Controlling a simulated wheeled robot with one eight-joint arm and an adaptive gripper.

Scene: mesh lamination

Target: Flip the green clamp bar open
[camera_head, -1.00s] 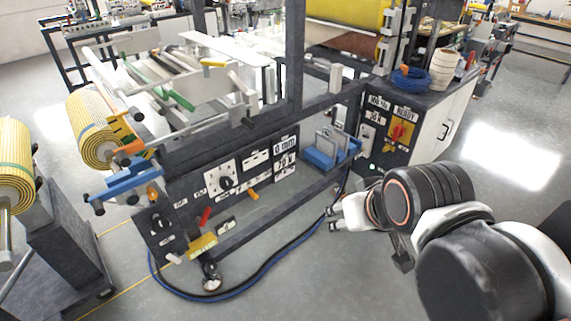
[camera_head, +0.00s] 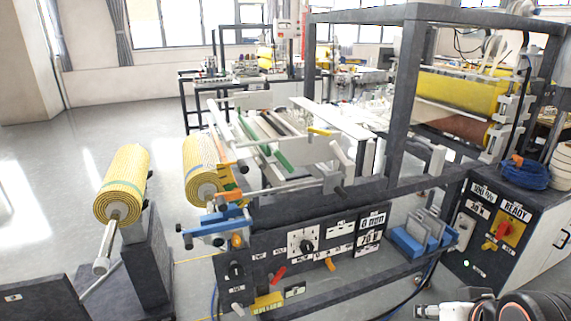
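The green clamp bar (camera_head: 249,138) is a thin green strip lying slantwise among the pale rails and rollers on top of the dark machine frame. It slopes from upper left to lower right, and rails hide part of its length. I cannot tell its exact angle or its hinge. My gripper (camera_head: 428,311) shows only in part at the bottom edge, right of centre, in front of the machine and far from the bar. Its fingers are cut off by the frame edge, so their opening is unclear. I see nothing held in it.
Yellow mesh rolls (camera_head: 124,187) stand at the left, with a second one (camera_head: 199,165) on the machine. A blue bracket (camera_head: 216,222) juts out at the machine's left front. A dark upright post (camera_head: 409,95) rises right of the bar. A control cabinet (camera_head: 515,222) stands at the right.

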